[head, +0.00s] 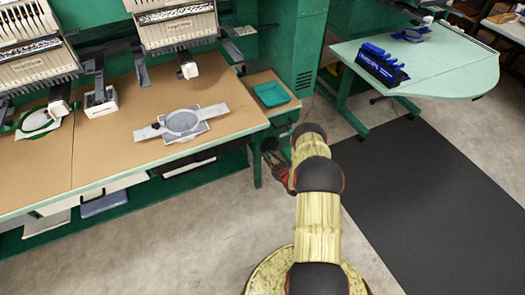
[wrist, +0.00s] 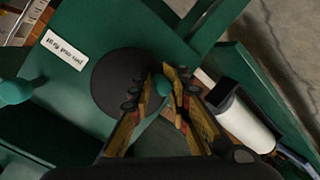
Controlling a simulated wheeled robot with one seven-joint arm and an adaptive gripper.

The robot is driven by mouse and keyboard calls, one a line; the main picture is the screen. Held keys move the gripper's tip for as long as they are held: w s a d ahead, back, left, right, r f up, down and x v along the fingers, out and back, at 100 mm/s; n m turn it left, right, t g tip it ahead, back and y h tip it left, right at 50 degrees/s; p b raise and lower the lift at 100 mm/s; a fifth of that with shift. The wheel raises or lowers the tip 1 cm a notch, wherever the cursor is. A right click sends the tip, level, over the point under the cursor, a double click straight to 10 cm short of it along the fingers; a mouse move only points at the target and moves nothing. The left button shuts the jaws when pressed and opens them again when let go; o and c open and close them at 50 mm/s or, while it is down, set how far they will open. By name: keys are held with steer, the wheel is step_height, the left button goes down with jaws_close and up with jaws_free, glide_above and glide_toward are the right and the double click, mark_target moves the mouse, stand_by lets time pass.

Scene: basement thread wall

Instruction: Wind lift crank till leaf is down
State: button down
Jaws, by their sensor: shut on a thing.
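In the wrist view my gripper (wrist: 168,90) is shut on a small green knob (wrist: 164,86), which shows between the fingertips. The knob lies in front of a dark round disc (wrist: 112,88) on a green panel; I take these for the lift crank, but its arm is mostly hidden by my fingers. In the head view my gripper (head: 272,165) is low beside the end of the long machine table, partly hidden by my arm. A small brown side surface (head: 258,79) is at that end; I cannot tell if it is the leaf.
A white label (wrist: 65,48) and another green knob (wrist: 14,91) are left of the disc. A white roll (wrist: 245,124) is close at right. A teal tray (head: 271,94) lies on the side surface. A green table (head: 455,62) stands right; a dark mat (head: 430,190) covers open floor.

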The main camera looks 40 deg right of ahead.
mark_target(277, 144)
steer(key=shift+w+d+r, duration=0.45)
steer(key=shift+r, duration=0.1)
steer(key=shift+s+d, duration=0.2)
steer(key=shift+d, duration=0.85)
steer(key=shift+s+d, duration=0.2)
steer(key=shift+d, duration=0.85)
steer(key=d+r, duration=0.1)
steer(key=d+r+p, duration=0.1)
steer(key=shift+r, duration=0.4)
steer(key=shift+s+r, duration=0.15)
steer(key=shift+r, duration=0.15)
steer(key=c, duration=1.7)
jaws_free()
steer(key=shift+a+f, duration=0.3)
steer(key=shift+a+f, duration=0.15)
